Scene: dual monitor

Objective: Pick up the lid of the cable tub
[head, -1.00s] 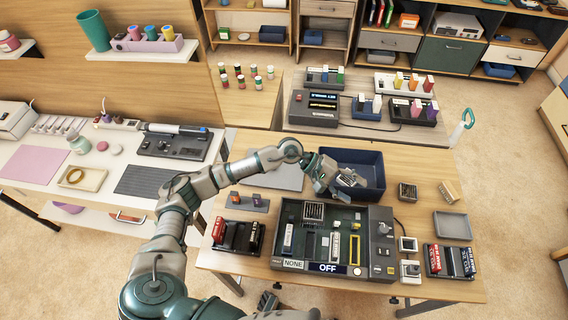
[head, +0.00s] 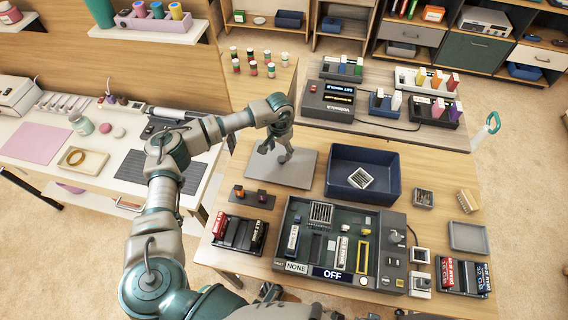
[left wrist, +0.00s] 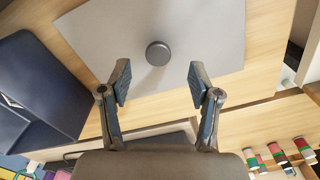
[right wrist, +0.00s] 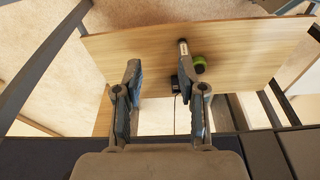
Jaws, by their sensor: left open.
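The lid is a flat grey square plate (head: 300,176) lying on the wooden table, left of the open dark blue tub (head: 345,193). In the left wrist view the lid (left wrist: 215,30) has a round dark knob (left wrist: 158,53) at its middle. My left gripper (head: 283,154) is above the lid, pointing down and hiding the knob in the head view. In the left wrist view my left gripper (left wrist: 159,83) is open and empty, with the knob ahead, between the finger lines. My right gripper (right wrist: 164,88) is open and empty, facing the underside of a wooden tabletop.
A small grey vented block (head: 361,178) lies inside the tub. An open device case (head: 335,246) with slots and an OFF display stands in front. A battery rack (head: 240,233) is at the front left.

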